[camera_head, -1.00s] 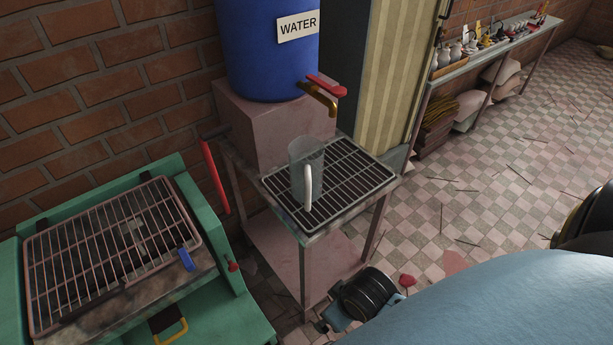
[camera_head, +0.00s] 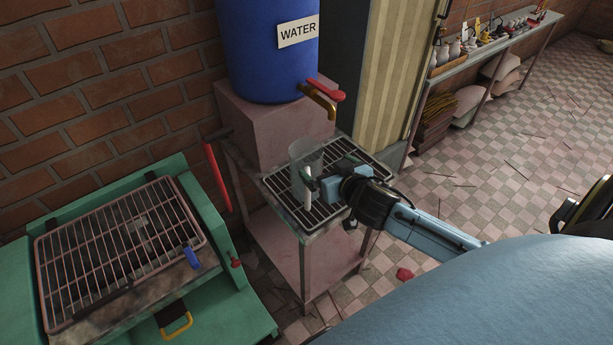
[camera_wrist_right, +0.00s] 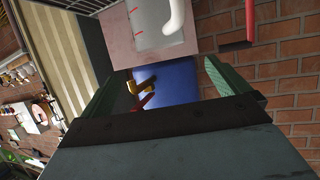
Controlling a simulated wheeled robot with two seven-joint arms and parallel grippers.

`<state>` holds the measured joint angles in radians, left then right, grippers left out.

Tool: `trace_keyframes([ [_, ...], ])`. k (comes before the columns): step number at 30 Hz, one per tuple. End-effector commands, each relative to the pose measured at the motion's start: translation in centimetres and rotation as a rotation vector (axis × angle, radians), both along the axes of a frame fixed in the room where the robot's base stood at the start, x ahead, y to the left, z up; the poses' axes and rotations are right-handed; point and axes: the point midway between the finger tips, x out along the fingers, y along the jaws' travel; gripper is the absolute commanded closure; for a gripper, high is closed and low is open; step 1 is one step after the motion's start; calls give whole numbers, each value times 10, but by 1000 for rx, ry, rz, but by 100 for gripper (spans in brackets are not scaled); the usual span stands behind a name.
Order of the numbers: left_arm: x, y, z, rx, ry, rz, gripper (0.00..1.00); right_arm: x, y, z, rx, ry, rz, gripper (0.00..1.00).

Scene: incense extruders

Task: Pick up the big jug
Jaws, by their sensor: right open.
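The big jug (camera_head: 304,157) is clear, with a white handle, and stands upright on the wire rack (camera_head: 281,186) under the water barrel's tap. My right gripper (camera_head: 314,184) is beside the jug on its right and near side, close to the handle, and partly covers it. In the right wrist view the jug (camera_wrist_right: 153,28) and its handle show at the top, and the two green fingers of my right gripper (camera_wrist_right: 160,82) are spread apart with nothing held. Whether a finger touches the handle cannot be told. My left gripper is not in view.
The blue water barrel (camera_head: 265,60) stands on a pink block (camera_head: 255,130) behind the rack, its red-handled tap (camera_head: 322,97) overhanging near the jug. A green grill stand (camera_head: 235,290) is at the left. A shelf with small vessels (camera_head: 490,40) is far right.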

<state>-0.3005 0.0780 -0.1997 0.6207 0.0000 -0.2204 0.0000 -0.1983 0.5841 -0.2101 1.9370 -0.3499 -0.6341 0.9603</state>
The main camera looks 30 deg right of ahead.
Motion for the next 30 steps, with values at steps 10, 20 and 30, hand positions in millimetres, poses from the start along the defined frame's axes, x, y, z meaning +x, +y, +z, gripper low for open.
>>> trace_keyframes([
  [10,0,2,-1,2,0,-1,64,54,-7,-22,0,1,-2,0],
  [20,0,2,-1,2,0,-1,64,72,-10,-31,0,2,-2,0],
  [30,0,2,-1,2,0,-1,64,107,-13,-48,0,2,-1,0],
])
